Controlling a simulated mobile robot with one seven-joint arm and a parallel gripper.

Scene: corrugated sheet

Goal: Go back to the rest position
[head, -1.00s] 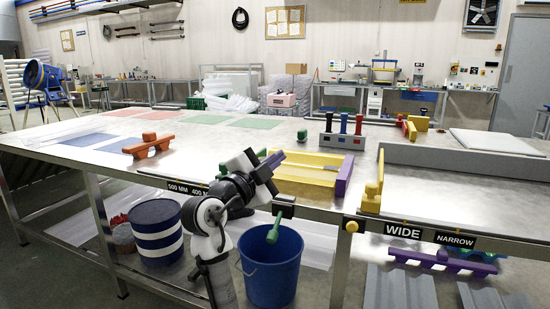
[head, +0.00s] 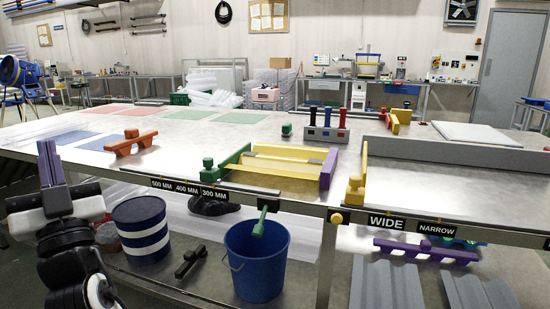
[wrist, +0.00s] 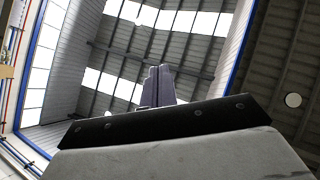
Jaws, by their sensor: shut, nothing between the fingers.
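My gripper (head: 46,150) is at the left of the head view, raised in front of the table's front edge with its fingers pointing up. In the wrist view its two fingers (wrist: 158,86) stand together against the ceiling, shut with nothing between them. The ceiling, with bright skylights, fills most of the wrist view. My folded arm hides the lower left of the head view.
The metal table (head: 250,135) carries an orange rack (head: 131,143), a yellow tray (head: 262,180) and a grey rail (head: 440,155). A blue bucket (head: 258,262) and a striped drum (head: 141,230) stand below its front edge. The air around my gripper looks clear.

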